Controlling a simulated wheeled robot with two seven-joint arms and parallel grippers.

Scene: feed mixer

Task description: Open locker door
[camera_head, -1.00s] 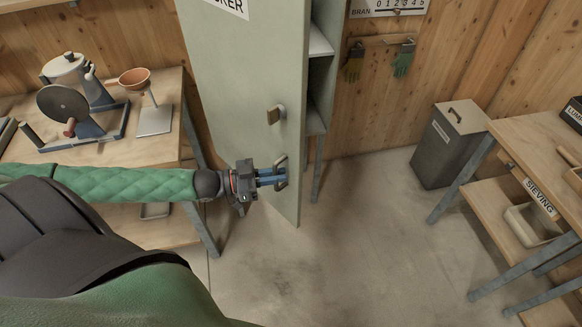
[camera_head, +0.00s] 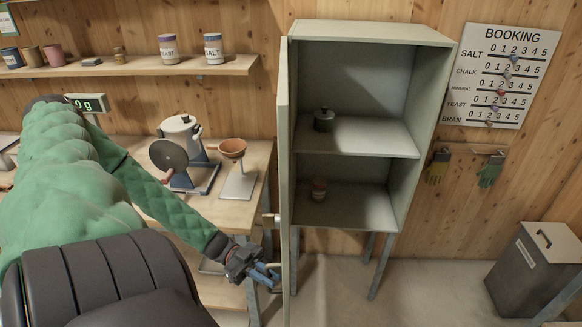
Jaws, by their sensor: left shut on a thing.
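The grey-green locker (camera_head: 424,120) stands against the wooden wall with its front open to view. Its door (camera_head: 284,150) is hinged on the left, swung wide out towards me and seen almost edge-on. A knob (camera_head: 268,218) sticks out from the door's outer face. My left gripper (camera_head: 268,275) is below the knob, at the door's outer face, shut on the lower door handle. The handle is mostly hidden by the fingers. My right gripper is out of view.
A wooden bench (camera_head: 255,170) with a grinder (camera_head: 182,150) and a bowl on a stand (camera_head: 232,150) stands left of the door. A grey bin (camera_head: 535,265) is at the right. The floor (camera_head: 430,290) between locker and bin is clear.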

